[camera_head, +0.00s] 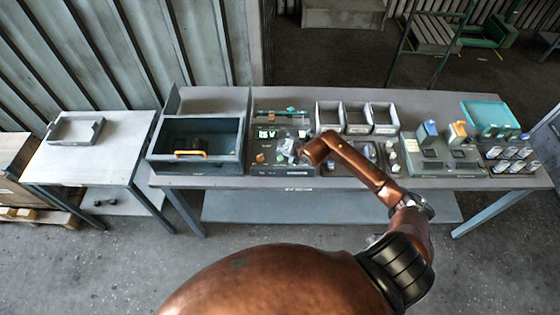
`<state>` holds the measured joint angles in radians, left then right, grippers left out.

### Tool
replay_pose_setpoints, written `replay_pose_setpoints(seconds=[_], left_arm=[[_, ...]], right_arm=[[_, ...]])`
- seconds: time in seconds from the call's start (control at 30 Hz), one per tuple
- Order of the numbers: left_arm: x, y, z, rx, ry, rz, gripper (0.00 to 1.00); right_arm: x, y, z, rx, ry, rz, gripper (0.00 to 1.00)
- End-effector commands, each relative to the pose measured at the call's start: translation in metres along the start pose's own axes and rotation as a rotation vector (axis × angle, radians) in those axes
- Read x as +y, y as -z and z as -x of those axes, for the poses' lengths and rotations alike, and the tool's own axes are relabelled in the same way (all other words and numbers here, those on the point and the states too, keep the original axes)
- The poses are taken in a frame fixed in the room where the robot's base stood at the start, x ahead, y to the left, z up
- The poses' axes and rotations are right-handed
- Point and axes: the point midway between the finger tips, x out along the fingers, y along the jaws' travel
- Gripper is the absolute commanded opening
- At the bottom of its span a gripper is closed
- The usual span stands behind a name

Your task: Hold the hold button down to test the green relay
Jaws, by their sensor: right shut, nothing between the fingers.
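The test panel (270,170) stands on the middle of the long bench, with a small lit display (267,134) at its upper left. A small orange part (260,158) shows on its left side. My right arm reaches in from the lower right, and my right gripper (287,149) is shut and empty over the middle of the panel. I cannot tell whether its fingertips touch the panel. The hold button cannot be made out; the gripper and wrist cover part of the panel. I cannot pick out the green relay for sure. My left gripper is not in view.
An open grey drawer box (194,176) with an orange handle stands left of the panel. Grey bins (357,130) stand behind my wrist. A grey fixture (440,168), a teal tray (488,104) and a rack of small parts (510,152) are at right. A side table (85,162) holds a tray.

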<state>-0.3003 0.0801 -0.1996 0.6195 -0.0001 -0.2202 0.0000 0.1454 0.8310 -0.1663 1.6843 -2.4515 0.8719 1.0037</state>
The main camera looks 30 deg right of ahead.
Motion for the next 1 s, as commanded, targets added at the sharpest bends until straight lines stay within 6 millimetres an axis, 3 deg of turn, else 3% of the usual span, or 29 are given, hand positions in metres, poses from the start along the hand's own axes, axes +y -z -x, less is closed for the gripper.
replay_pose_setpoints(seconds=[0.1, 0.23, 1.0], left_arm=[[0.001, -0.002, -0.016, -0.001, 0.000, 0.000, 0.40], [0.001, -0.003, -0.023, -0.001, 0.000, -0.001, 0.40], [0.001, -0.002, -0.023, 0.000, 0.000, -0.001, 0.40]], right_arm=[[-0.011, 0.011, -0.014, 0.001, 0.001, -0.001, 0.00], [-0.016, 0.015, -0.021, 0.000, 0.001, 0.000, 0.00], [-0.016, 0.016, -0.022, 0.000, 0.000, 0.000, 0.00]])
